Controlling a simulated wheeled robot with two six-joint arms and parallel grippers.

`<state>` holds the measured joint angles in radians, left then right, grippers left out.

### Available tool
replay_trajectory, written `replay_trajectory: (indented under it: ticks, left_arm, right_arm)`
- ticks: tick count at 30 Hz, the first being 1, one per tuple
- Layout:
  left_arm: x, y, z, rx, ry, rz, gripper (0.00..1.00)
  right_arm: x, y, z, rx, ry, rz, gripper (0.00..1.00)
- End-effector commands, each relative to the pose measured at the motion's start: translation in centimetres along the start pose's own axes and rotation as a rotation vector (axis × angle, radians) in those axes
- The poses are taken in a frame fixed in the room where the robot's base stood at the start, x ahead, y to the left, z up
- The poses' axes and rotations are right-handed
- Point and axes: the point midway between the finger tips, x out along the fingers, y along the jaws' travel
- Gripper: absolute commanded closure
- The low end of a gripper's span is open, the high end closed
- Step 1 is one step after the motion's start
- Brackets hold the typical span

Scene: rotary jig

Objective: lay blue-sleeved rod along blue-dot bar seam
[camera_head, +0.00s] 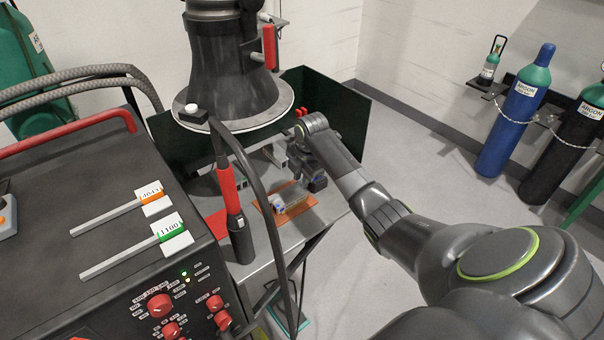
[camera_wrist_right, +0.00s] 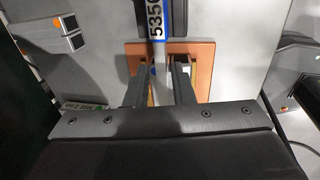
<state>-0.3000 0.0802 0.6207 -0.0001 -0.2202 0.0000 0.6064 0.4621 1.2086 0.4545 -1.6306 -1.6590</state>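The blue-sleeved rod (camera_wrist_right: 161,75) shows in the right wrist view as a grey rod. Its blue sleeve and white tag marked 5356 (camera_wrist_right: 157,22) are at the top edge. The rod runs between the two fingers of my right gripper (camera_wrist_right: 162,72); I cannot tell whether they press on it. In the head view my right gripper (camera_head: 308,165) is low over the table, with a dark blue piece (camera_head: 318,184) beside it. A pale bar with a blue dot (camera_head: 281,207) lies on a copper-coloured plate (camera_head: 268,215). The seam is largely hidden. My left gripper is out of view.
Two other rods, tagged orange 4043 (camera_head: 152,197) and green 1100 (camera_head: 172,235), lie on the dark machine at left. A red-handled torch (camera_head: 230,190) and cable stand near the plate. Dark green screens (camera_head: 340,115) surround the table's back. A large dark hood (camera_head: 233,75) hangs above.

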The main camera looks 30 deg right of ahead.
Motion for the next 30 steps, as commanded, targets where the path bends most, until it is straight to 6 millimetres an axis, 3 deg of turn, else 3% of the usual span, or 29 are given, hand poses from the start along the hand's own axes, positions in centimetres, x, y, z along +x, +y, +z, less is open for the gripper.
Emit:
replay_trajectory:
  ticks: [3, 8, 19, 23, 30]
  left_arm:
    - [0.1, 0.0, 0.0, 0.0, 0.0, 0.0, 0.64]
    - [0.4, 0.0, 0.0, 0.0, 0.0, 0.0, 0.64]
    - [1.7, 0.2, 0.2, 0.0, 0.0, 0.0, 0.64]
    - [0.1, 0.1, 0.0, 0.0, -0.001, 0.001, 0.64]
    - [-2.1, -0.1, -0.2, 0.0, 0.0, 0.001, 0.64]
  right_arm:
    - [0.0, -0.6, 0.0, 0.003, 0.004, -0.016, 0.72]
    - [-2.4, -0.3, 0.0, 0.001, 0.001, -0.008, 0.72]
    - [-11.7, 0.0, 0.0, -0.002, -0.004, 0.002, 0.72]
    - [-15.5, 0.1, -0.1, -0.002, -0.003, 0.002, 0.72]
    - [-17.1, 0.1, -0.1, -0.001, -0.001, 0.0, 0.72]
